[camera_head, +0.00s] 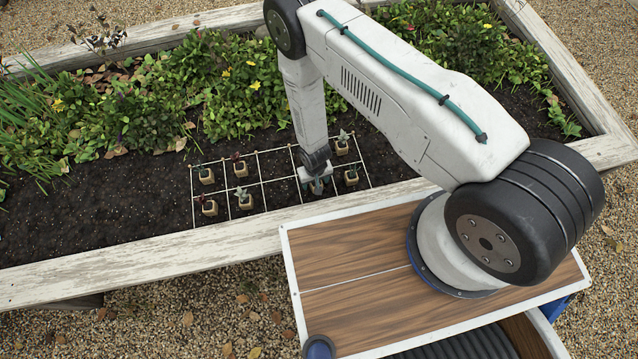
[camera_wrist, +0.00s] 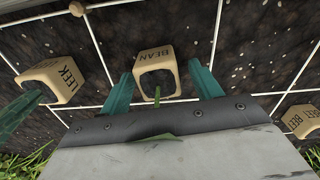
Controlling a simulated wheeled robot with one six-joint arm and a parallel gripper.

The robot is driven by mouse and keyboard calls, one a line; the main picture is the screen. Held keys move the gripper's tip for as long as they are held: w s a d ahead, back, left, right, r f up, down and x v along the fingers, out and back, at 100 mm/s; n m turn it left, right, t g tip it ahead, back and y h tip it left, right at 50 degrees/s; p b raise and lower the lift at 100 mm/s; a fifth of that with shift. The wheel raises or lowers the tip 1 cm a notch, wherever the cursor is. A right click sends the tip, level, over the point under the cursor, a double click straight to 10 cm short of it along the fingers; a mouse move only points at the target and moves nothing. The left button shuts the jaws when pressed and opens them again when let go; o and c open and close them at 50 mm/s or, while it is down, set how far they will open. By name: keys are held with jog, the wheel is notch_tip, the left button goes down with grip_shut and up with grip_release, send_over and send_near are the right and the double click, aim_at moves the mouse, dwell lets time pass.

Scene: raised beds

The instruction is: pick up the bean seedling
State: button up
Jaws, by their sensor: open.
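The bean seedling (camera_wrist: 155,66) is in a tan cube-shaped pot marked BEAN in the wrist view. A thin green stem and a leaf show between it and the palm. My gripper (camera_wrist: 161,88) is open, with one teal finger on each side of the pot. The pot sits between or just beyond the fingertips; I cannot tell if they touch it. In the head view my gripper (camera_head: 318,187) is low over the planting grid, and the bean seedling is hidden or too small to make out.
In the wrist view a pot marked LEEK (camera_wrist: 56,78) is at left and one ending in BEET (camera_wrist: 301,120) at right. The head view shows several potted seedlings, including one just right of my gripper (camera_head: 351,177), and the bed's wooden edge (camera_head: 130,262). Dark soil (camera_head: 100,215) left of the grid is clear.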

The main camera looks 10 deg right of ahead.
jog(key=c, duration=1.1)
